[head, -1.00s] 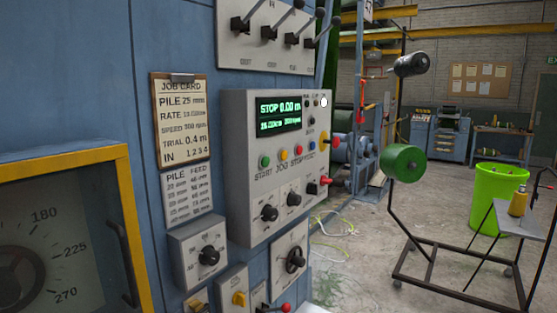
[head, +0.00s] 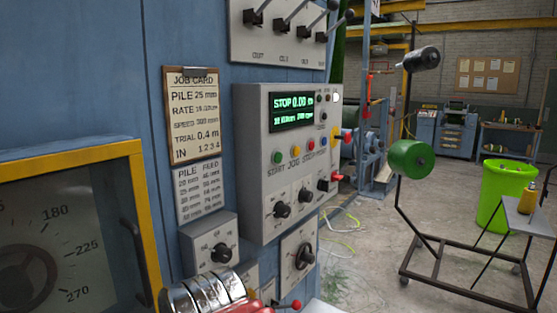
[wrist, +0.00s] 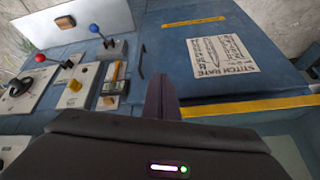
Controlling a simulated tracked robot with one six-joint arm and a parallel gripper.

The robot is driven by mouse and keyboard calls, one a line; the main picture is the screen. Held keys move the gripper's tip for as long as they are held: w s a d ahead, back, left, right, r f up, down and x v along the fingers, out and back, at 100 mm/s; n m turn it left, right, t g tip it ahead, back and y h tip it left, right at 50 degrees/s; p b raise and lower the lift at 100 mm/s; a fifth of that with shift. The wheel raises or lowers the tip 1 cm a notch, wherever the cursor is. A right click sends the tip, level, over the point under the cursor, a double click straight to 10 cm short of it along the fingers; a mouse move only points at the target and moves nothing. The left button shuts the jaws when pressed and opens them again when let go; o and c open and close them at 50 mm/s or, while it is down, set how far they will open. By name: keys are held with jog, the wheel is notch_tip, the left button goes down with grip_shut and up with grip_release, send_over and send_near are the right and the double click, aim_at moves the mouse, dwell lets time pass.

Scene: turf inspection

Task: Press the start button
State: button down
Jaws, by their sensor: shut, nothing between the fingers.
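The green start button (head: 277,157) is above the word START on the grey control box (head: 243,180) in the head view. A yellow button (head: 295,151) and a red button (head: 309,145) sit to its right. The box's green display reads STOP 0.00 m. In the wrist view my gripper (wrist: 161,82) shows as dark fingers, shut and empty, over a blue machine surface. The start button does not show in the wrist view.
A job card (head: 193,115) hangs left of the box, and toggle levers (head: 290,18) are above it. The wrist view shows levers with blue (wrist: 94,28) and red (wrist: 40,58) knobs and a white sheet (wrist: 222,56). A green bin (head: 505,195) stands on the floor at right.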

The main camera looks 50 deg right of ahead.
aim_at(278, 158)
jog(key=w+d+r+m, duration=0.2)
jog(key=d+r+m, duration=0.15)
jog(key=d, duration=0.35)
jog(key=w+d+r+m+h, duration=0.1)
jog(key=w+d+r+m, duration=0.2)
jog(key=d, duration=0.4)
jog(key=w+d+r+m, duration=0.2)
jog(key=d+r+m, duration=0.2)
jog(key=d+m, duration=0.15)
jog(key=s+d+r+m+t+h, duration=0.2)
jog(key=s+d+r+m, duration=0.2)
jog(key=d+r, duration=0.4)
jog(key=s+d+r+m+t+h, duration=0.2)
jog(key=s+d+r+m, duration=0.1)
jog(key=d+r, duration=0.5)
jog(key=s+d, duration=0.1)
jog(key=d, duration=0.2)
jog(key=shift+d+r+m+t, duration=0.25)
jog(key=shift+r+m+t, duration=0.05)
jog(key=shift+r+m, duration=0.1)
jog(key=w, duration=0.8)
jog(key=shift+w+a, duration=0.3)
jog(key=shift+a, duration=0.15)
jog(key=shift+w, duration=0.1)
